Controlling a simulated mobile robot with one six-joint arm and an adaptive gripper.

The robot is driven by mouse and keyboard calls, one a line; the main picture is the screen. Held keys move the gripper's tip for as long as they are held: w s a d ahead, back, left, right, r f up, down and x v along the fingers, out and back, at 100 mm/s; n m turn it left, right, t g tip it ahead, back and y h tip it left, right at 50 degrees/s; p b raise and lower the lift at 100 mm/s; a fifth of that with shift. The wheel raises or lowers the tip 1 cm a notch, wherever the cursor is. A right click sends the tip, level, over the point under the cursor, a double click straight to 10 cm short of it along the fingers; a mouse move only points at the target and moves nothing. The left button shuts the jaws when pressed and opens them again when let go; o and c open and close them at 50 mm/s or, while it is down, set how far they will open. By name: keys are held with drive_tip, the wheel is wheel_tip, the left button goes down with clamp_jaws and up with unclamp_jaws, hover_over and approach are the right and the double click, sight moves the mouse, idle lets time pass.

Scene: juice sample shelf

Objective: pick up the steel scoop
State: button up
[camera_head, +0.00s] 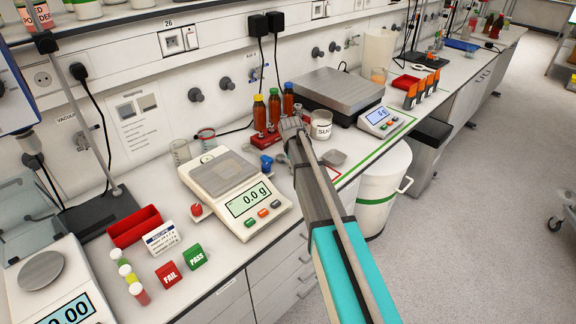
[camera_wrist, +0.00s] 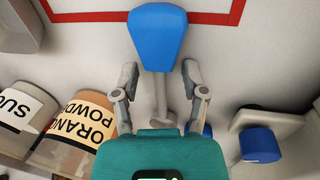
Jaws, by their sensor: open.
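In the wrist view, a blue paddle-shaped part with a thin grey metal stem (camera_wrist: 159,100) lies on the pale bench top; it looks like the steel scoop, with the blue part as its handle. My gripper (camera_wrist: 159,74) is open, one finger on each side of it. Gaps show between the fingers and the stem. The stem's lower end is partly hidden by my gripper's teal body. In the head view, my gripper (camera_head: 291,127) is over the bench by the sugar jar (camera_head: 321,125), and my arm hides the scoop.
An orange powder jar (camera_wrist: 82,128) stands left of my gripper in the wrist view. A blue-knobbed item (camera_wrist: 260,144) is at right. A grey piece (camera_head: 333,158) lies right of my arm. A balance (camera_head: 262,197) and bottles (camera_head: 259,112) stand close by.

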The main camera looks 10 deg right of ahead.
drive_tip(key=shift+f, duration=0.1)
idle(0.7)
clamp_jaws()
